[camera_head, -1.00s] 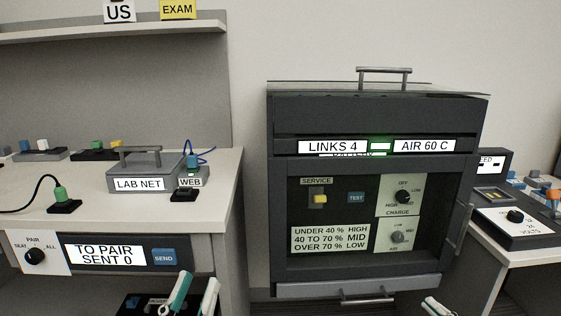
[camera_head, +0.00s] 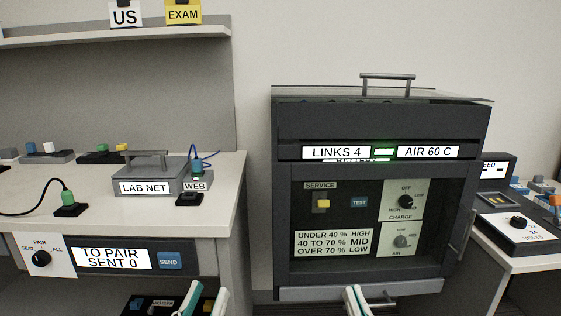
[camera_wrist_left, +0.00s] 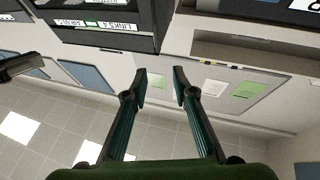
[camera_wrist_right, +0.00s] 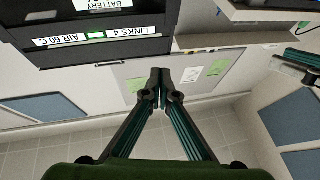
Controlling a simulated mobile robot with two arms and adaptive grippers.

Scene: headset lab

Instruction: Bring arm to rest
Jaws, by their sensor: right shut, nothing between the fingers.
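My left gripper (camera_head: 206,296) is at the bottom edge of the head view, in front of the desk's lower shelf. In the left wrist view its fingers (camera_wrist_left: 160,80) stand apart with nothing between them. My right gripper (camera_head: 353,294) is at the bottom of the head view, in front of the dark cabinet's lower edge. In the right wrist view its fingertips (camera_wrist_right: 159,75) meet with nothing held. Most of both arms is out of the head view.
The dark cabinet (camera_head: 380,119) stands in the middle, its screens reading LINKS 4 and AIR 60 C. A desk (camera_head: 120,222) at left bears the LAB NET box (camera_head: 152,171) and a TO PAIR, SENT 0 panel (camera_head: 113,258). A table (camera_head: 513,263) with devices stands at right.

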